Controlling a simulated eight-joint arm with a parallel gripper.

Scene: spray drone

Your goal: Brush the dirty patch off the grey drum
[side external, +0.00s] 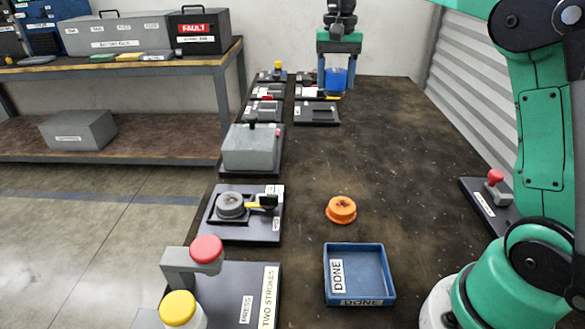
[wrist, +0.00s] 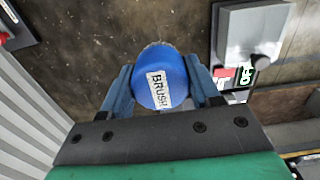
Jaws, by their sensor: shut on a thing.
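A blue brush (side external: 336,79) is in my gripper (side external: 338,68) over the far end of the dark table in the side view. In the wrist view my gripper (wrist: 160,82) has its two blue fingers shut on the sides of the brush (wrist: 163,90), whose white label reads BRUSH. A grey round part (side external: 230,204), perhaps the drum, sits on a dark plate on the table's left side, with a yellow-and-black piece beside it. It is well apart from my gripper. I cannot make out a dirty patch on it.
A grey box (side external: 250,148) stands on the left edge. An orange round piece (side external: 341,209) and a blue DONE tray (side external: 359,298) are nearer. A press with a red knob (side external: 206,249) is front left; a red-topped lever (side external: 496,177) is right. The table's middle right is clear.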

